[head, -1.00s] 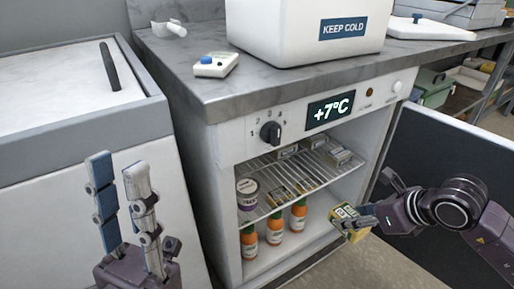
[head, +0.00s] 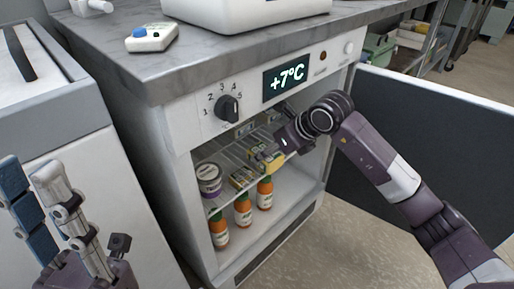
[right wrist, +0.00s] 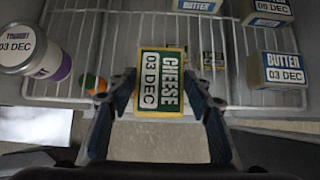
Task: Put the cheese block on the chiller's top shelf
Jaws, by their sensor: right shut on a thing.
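The cheese block (head: 269,161), yellow and green with a "CHEESE 03 DEC" label, is held in my right gripper (head: 277,151). In the right wrist view the cheese block (right wrist: 161,82) sits between both fingers. It is at the front of the chiller's wire top shelf (right wrist: 112,58); whether it touches the wires I cannot tell. The chiller (head: 178,165) stands open. My left gripper (head: 28,168) is open and empty at the lower left, away from the chiller.
A yoghurt tub (right wrist: 30,50) stands on the shelf's left, butter packs (right wrist: 283,69) on its right. The open door (head: 420,130) is at the right.

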